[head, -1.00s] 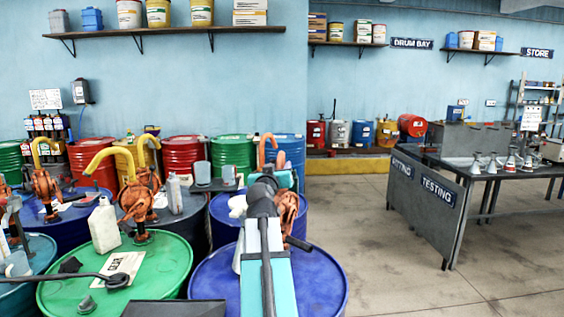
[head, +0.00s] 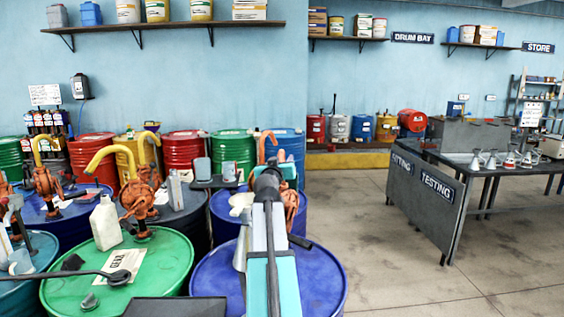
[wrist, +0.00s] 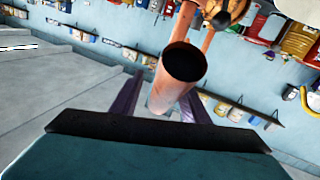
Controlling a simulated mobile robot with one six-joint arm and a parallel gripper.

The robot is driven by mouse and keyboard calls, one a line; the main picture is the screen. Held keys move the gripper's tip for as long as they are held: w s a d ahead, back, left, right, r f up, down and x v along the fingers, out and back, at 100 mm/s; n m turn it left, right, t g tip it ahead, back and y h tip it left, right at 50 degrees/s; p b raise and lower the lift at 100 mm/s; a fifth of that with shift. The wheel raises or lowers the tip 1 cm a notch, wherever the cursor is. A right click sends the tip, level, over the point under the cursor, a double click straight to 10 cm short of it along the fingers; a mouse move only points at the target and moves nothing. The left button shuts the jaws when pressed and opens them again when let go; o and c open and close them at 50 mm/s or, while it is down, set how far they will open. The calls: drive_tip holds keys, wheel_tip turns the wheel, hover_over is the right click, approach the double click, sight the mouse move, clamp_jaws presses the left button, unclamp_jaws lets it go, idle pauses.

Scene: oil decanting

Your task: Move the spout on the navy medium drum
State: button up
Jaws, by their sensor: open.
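An orange pump (head: 292,205) with an arched orange spout (head: 267,138) shows behind my arm in the head view. It appears to stand on a navy drum (head: 222,215), but my arm hides its base. In the wrist view, the spout's copper-orange tube (wrist: 178,78) has its open end towards the camera. My gripper (wrist: 163,105) is open, with its dark fingers on either side of the tube; whether they touch it is unclear. In the head view my arm hides the fingers.
Another navy drum (head: 322,280) is in front, under my arm.

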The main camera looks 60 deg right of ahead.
clamp_jaws()
drive_tip(key=shift+s, duration=0.1)
